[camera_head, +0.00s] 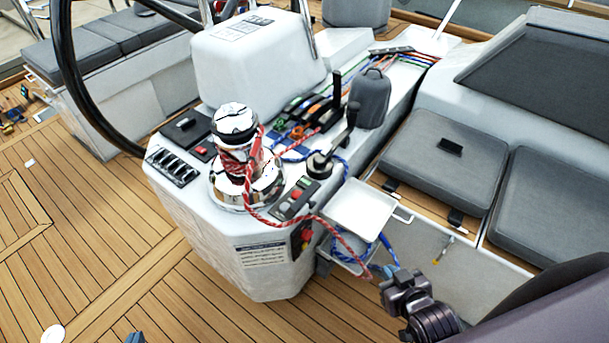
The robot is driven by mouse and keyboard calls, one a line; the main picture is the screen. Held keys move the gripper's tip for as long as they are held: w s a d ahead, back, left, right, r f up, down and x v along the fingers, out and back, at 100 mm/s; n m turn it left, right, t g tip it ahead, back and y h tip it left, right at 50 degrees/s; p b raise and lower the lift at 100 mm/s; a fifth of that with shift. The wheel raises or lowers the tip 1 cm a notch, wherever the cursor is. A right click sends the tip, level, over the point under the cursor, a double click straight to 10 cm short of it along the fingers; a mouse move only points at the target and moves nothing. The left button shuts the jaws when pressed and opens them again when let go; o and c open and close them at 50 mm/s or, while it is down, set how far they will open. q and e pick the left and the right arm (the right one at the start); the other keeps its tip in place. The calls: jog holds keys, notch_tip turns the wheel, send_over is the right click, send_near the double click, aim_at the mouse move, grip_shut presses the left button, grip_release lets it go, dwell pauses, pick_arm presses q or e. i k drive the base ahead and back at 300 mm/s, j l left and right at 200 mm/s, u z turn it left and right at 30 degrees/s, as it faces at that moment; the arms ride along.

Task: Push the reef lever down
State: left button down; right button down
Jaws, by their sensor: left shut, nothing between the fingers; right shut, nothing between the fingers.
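A row of rope clutches with dark, orange and green levers sits on the cockpit console (190,220). One black lever (336,88) stands upright among them, beside a dark grey cover; I cannot read a label that marks it as the reef lever. Another lever with a round knob (351,112) rises from a round base nearer the front. My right gripper (384,270) is shut and empty, low at the console's front right, below the white tray and apart from the levers. Only a blue-grey tip of my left gripper (135,338) shows at the bottom edge, far from the levers.
A chrome winch (245,165) wrapped in red rope stands left of the levers. The rope hangs over the front past a white tray (362,207). A black steering wheel (70,75) is at left. Grey seats (440,160) lie at right. The teak floor (110,250) is mostly clear.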

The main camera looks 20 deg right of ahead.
aim_at(336, 74)
jog(key=l+u, duration=0.35)
jog(key=l, duration=0.15)
jog(key=l+u, duration=0.4)
jog(key=i+l, duration=0.05)
jog(key=l, duration=0.05)
